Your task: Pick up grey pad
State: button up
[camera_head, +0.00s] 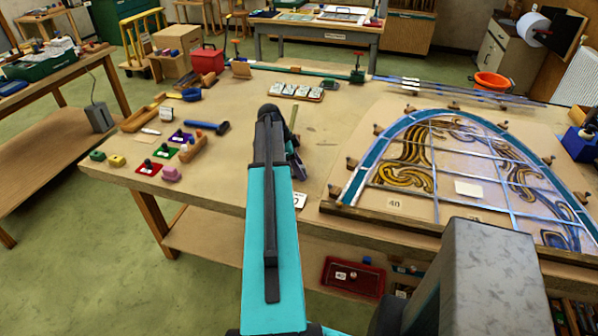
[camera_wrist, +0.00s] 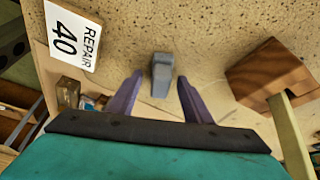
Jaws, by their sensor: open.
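A small grey pad (camera_wrist: 161,70) lies on the worktable in the wrist view, a blocky piece with a lighter, narrower end towards me. My gripper (camera_wrist: 160,78) is open, its two purple fingers apart, with the pad seen in the gap between the fingertips. I see no finger touching it, and the height of the fingers above the table is hard to judge. In the head view my gripper (camera_head: 296,166) is over the middle of the table, partly hidden by my teal arm. I cannot make out the pad there.
A brown wooden block (camera_wrist: 268,75) and a pale stick lie right of the fingers. A "REPAIR 40" card (camera_wrist: 72,35) lies at left. The leaded panel (camera_head: 465,165) fills the table's right side; small tools and coloured pieces lie at left.

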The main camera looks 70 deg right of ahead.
aim_at(302, 166)
dwell(0.4)
grip_shut()
jog(key=shift+r, duration=0.2)
jog(key=shift+r+b, duration=1)
jog(key=shift+r, duration=0.35)
jog(key=shift+a+r, duration=0.15)
jog(key=shift+r, duration=0.05)
jog(key=s+a+b, duration=0.1)
jog(key=a, duration=0.3)
jog(key=s+a+b, duration=0.1)
jog(key=a+b, duration=0.1)
jog(key=a, duration=0.3)
jog(key=s+a+r+b, duration=0.1)
jog(key=a, duration=0.3)
jog(key=shift+a+r+b, duration=0.1)
jog(key=shift+a+b, duration=0.1)
jog(key=shift+b, duration=0.2)
jog(key=shift+s+a+r, duration=0.15)
jog(key=shift+a+r, duration=0.05)
jog(key=shift+a, duration=0.75)
